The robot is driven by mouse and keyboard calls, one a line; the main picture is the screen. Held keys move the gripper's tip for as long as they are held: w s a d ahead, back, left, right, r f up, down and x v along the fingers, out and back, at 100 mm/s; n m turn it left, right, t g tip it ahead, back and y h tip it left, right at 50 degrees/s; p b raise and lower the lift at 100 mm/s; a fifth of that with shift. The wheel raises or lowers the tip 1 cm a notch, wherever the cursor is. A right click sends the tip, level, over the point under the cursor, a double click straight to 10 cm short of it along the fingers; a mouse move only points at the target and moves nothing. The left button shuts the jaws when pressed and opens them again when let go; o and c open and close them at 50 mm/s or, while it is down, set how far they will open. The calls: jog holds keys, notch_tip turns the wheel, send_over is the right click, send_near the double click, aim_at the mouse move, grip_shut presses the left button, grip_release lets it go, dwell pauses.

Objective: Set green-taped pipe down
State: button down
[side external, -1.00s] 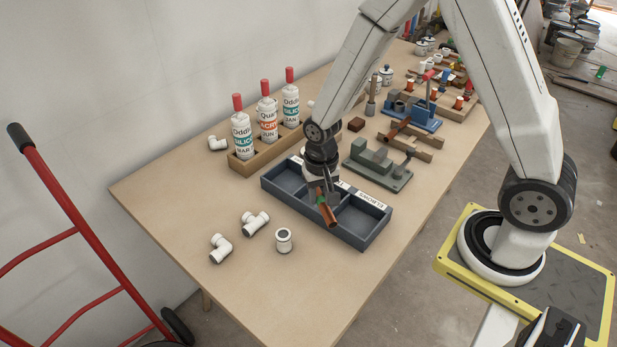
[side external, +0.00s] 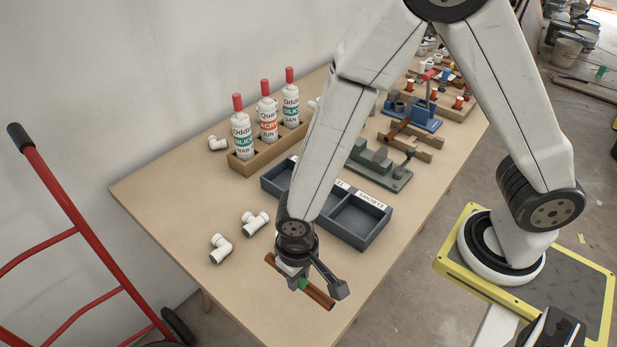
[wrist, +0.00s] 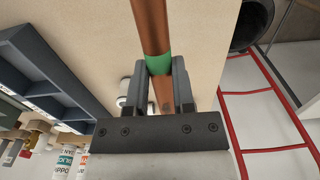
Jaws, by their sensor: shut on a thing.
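The green-taped pipe (side external: 317,295) is a copper tube with a green band. It also shows in the wrist view (wrist: 151,25), running up from between the jaws. My gripper (side external: 300,283) is shut on the pipe near the green tape and hangs over the front part of the wooden table (side external: 200,190). In the wrist view the two fingers (wrist: 165,85) stand on either side of the pipe at the tape. How high the pipe is above the table is hard to tell.
A dark compartment tray (side external: 360,222) lies behind my gripper. White pipe fittings (side external: 221,248) (side external: 255,223) lie to the left. Labelled bottles (side external: 267,120) stand in a wooden rack farther back. A red hand truck (side external: 60,200) stands beside the table.

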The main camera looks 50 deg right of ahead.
jog(key=shift+s+a, duration=0.2)
jog(key=shift+f, duration=0.15)
send_over(300, 306)
jog(key=shift+f, duration=2.15)
jog(key=shift+f, duration=1.75)
jog(key=shift+f, duration=0.1)
jog(key=shift+c, duration=2.3)
grip_release()
